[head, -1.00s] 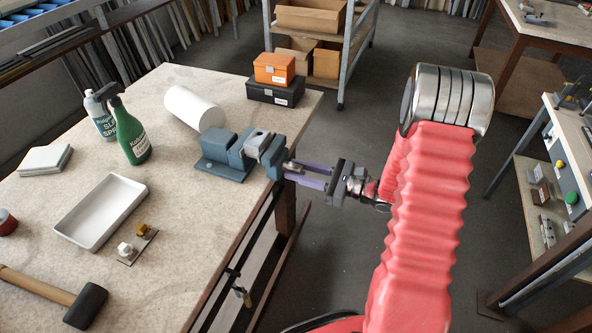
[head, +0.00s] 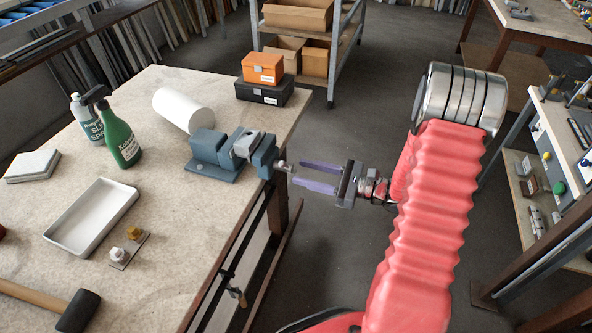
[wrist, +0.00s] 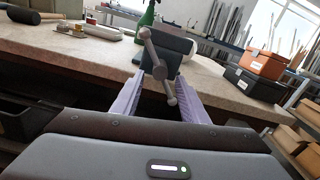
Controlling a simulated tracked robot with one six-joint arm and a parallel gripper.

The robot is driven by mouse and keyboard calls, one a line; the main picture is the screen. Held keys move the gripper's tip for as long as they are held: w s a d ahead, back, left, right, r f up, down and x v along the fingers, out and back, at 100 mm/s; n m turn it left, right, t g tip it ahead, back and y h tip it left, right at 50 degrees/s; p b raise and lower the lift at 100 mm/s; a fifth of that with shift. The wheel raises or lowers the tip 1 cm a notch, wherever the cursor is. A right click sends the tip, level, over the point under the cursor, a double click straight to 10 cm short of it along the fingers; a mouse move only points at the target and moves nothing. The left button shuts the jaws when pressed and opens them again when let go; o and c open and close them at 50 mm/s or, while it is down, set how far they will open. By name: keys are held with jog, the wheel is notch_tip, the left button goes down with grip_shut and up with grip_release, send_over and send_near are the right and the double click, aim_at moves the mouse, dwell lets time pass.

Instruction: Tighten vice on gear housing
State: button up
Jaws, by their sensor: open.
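The blue-grey vice (head: 213,152) stands at the right edge of the workbench. A grey metal part, apparently the gear housing (head: 246,143), sits between its jaws. The vice handle (head: 283,166) sticks out past the bench edge toward my gripper. In the wrist view the handle (wrist: 159,68) is a slanted bar with round ends, in front of the vice body (wrist: 176,50). My gripper (head: 299,172) is open and empty, its purple fingers pointing at the handle with a small gap before it. The fingers (wrist: 160,84) flank the handle's lower part in the wrist view.
On the workbench (head: 165,245) are a white cylinder (head: 183,110), a green spray bottle (head: 121,138), a white tray (head: 92,218), a mallet (head: 76,310) and stacked boxes (head: 264,92). A shelf trolley (head: 338,62) stands behind. Open floor lies right of the bench.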

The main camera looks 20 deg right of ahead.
aim_at(288, 168)
jog(key=v, duration=0.8)
jog(key=shift+s+d, duration=0.2)
dwell(0.5)
jog(key=shift+w+a+m, duration=0.1)
jog(key=shift+w+m, duration=0.05)
jog(key=shift+m, duration=0.35)
jog(key=x, duration=1.4)
dwell(0.4)
